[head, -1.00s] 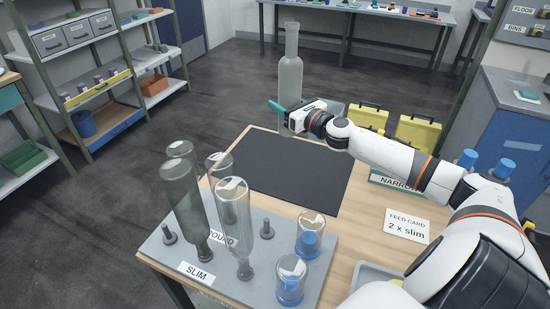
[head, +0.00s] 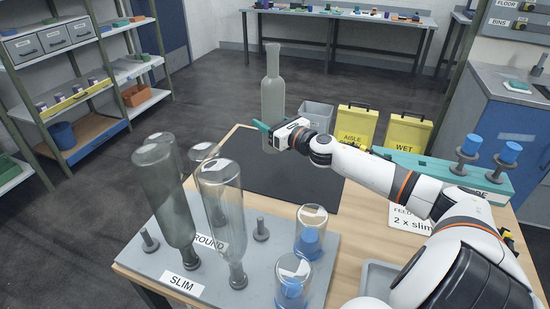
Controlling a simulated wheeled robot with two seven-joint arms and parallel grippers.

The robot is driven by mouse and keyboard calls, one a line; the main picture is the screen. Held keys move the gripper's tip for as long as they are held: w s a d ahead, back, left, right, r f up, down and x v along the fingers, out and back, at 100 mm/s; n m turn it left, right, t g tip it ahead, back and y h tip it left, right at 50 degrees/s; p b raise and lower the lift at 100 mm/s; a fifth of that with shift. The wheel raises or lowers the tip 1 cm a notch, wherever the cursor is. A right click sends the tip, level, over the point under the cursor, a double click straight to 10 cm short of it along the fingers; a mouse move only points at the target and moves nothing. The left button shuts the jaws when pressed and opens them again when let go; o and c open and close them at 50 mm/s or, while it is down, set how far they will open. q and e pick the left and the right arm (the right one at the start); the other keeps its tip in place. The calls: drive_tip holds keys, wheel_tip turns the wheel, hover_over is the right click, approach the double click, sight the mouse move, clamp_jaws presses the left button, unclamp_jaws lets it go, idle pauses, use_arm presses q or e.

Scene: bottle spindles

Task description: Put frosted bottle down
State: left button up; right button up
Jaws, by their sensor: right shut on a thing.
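The frosted bottle (head: 272,85) is upright in the head view, pale and cloudy with a narrow neck. My right gripper (head: 266,128) is shut on its lower body, with a teal fingertip showing at its left side. The bottle's base overlaps the far part of the black mat (head: 245,175); I cannot tell whether it touches the mat or hangs just above it. My left gripper is not in view.
Several upturned bottles (head: 222,205) stand on the grey spindle board (head: 210,270) at front left. Clear jars with blue inside (head: 309,240) stand at its right. A teal rack (head: 440,172) is at right. The mat's near part is clear.

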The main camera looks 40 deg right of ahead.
sight(269, 147)
wheel_tip(269, 147, down, 8)
drive_tip(key=shift+f+b, duration=0.25)
drive_tip(key=shift+b, duration=0.55)
drive_tip(key=shift+r, duration=0.1)
drive_tip(key=o, duration=1.3)
drive_tip(key=shift+c, duration=0.2)
drive_tip(key=shift+s, duration=0.6)
drive_tip(key=s, duration=0.5)
drive_tip(key=s+p, duration=0.1)
drive_tip(key=s, duration=0.5)
drive_tip(key=shift+d, duration=0.2)
drive_tip(key=shift+w, duration=0.1)
